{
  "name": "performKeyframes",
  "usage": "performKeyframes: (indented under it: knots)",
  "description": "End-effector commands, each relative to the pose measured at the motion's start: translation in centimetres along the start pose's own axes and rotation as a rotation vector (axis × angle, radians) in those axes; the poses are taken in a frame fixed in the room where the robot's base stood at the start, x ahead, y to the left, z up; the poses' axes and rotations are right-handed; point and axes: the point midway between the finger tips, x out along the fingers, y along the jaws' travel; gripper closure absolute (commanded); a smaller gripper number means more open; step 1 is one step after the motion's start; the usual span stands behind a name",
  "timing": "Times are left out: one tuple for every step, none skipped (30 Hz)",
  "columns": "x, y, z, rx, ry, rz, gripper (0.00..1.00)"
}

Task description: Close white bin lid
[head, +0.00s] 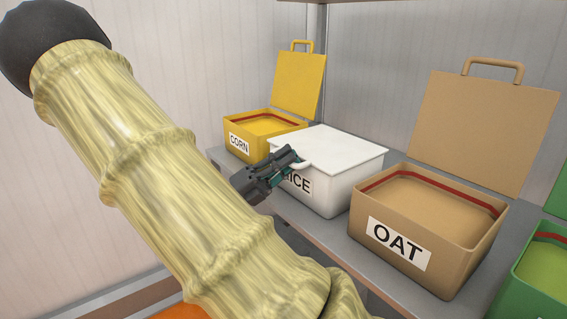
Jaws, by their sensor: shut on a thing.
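The white bin (338,198), labelled RICE, stands on the grey shelf between the yellow and tan bins. Its white lid (330,151) lies flat over the top of the bin. The lid's white handle (301,164) is at the front left edge, by my gripper. My gripper (291,163) is at the front of the bin, shut on the lid handle. It covers part of the RICE label. The fingertips are small in view and partly hidden.
The yellow CORN bin (262,125) at the left and the tan OAT bin (432,223) at the right have raised lids. A green bin (540,275) is at the right edge. The bins stand close together on the grey shelf (335,236). My large arm fills the left.

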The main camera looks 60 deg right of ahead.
Motion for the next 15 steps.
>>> performKeyframes:
  knots:
    - [-0.3,0.17,0.1,0.004,-0.004,0.003,1.0]
    - [-0.3,0.19,0.09,0.004,-0.004,0.003,1.0]
    - [-0.31,0.2,0.08,0.004,-0.004,0.003,1.0]
    - [-0.31,0.21,0.08,0.004,-0.004,0.003,1.0]
    - [-0.32,0.21,0.07,0.004,-0.004,0.003,1.0]
    - [-0.33,0.22,0.06,0.003,-0.004,0.003,1.0]
    - [-0.34,0.23,0.06,0.003,-0.005,0.003,1.0]
    - [-0.35,0.24,0.05,0.003,-0.005,0.003,1.0]
    - [-0.36,0.25,0.04,0.003,-0.005,0.004,1.0]
    - [-0.37,0.26,0.04,0.003,-0.005,0.004,1.0]
    - [-0.38,0.26,0.03,0.002,-0.005,0.004,1.0]
    - [-0.39,0.28,0.02,0.002,-0.005,0.004,0.87]
    - [-0.4,0.28,0.02,0.002,-0.005,0.004,0.81]
    - [-0.38,0.29,0.01,0.002,-0.004,0.004,0.79]
    - [-0.34,0.31,-0.01,0.001,-0.004,0.004,0.79]
